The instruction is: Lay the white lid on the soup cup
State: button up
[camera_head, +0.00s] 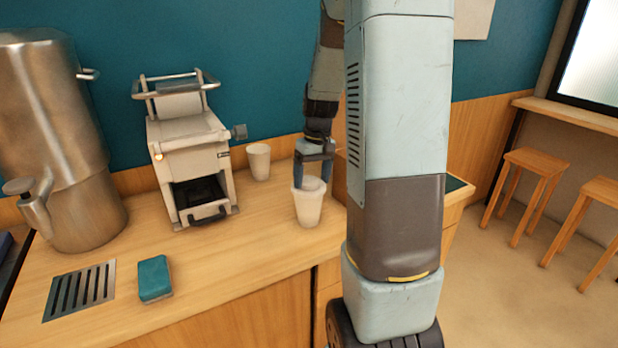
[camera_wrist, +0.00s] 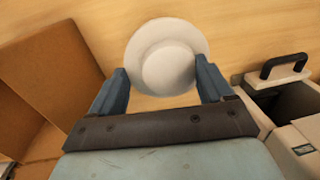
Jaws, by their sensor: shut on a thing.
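The soup cup (camera_head: 308,209) is white and stands upright on the wooden counter, directly below my gripper (camera_head: 313,178). My gripper points down and is shut on the white lid (camera_head: 313,184), at the level of the cup's mouth. In the wrist view the lid (camera_wrist: 168,68) is a pale round disc between the two blue fingers of my gripper (camera_wrist: 162,72). A wider white round edge shows around its middle. I cannot tell whether the lid touches the cup's rim.
Another white cup (camera_head: 258,162) stands farther back. A cream machine (camera_head: 190,160) and a large steel urn (camera_head: 60,130) stand to the left. A teal sponge (camera_head: 154,278) lies near a drain grate (camera_head: 80,289). A brown box (camera_wrist: 40,85) is beside my gripper.

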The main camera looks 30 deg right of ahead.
jog(key=shift+f, duration=0.1)
dwell(0.3)
jog(key=o, duration=0.9)
jog(key=shift+r, duration=3.5)
